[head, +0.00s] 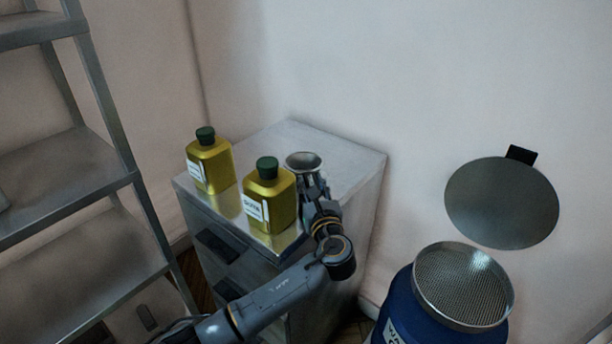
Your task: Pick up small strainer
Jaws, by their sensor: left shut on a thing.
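The small strainer (303,160) is a round metal bowl with a bright rim, above the top of the metal cabinet, just behind the front oil bottle. My left gripper (312,182) is shut on it from the front right. The fingers and the strainer's lower part are partly hidden by the gripper and the bottle. I cannot tell whether the strainer touches the cabinet top. My right gripper is not in view.
Two yellow bottles with green caps, one left (209,163) and one nearer (269,197), stand on the cabinet (345,161) close to the arm. A blue drum (401,308) with a large mesh sieve (463,285) stands right, below a round lid (502,204). Metal shelving (60,180) is left.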

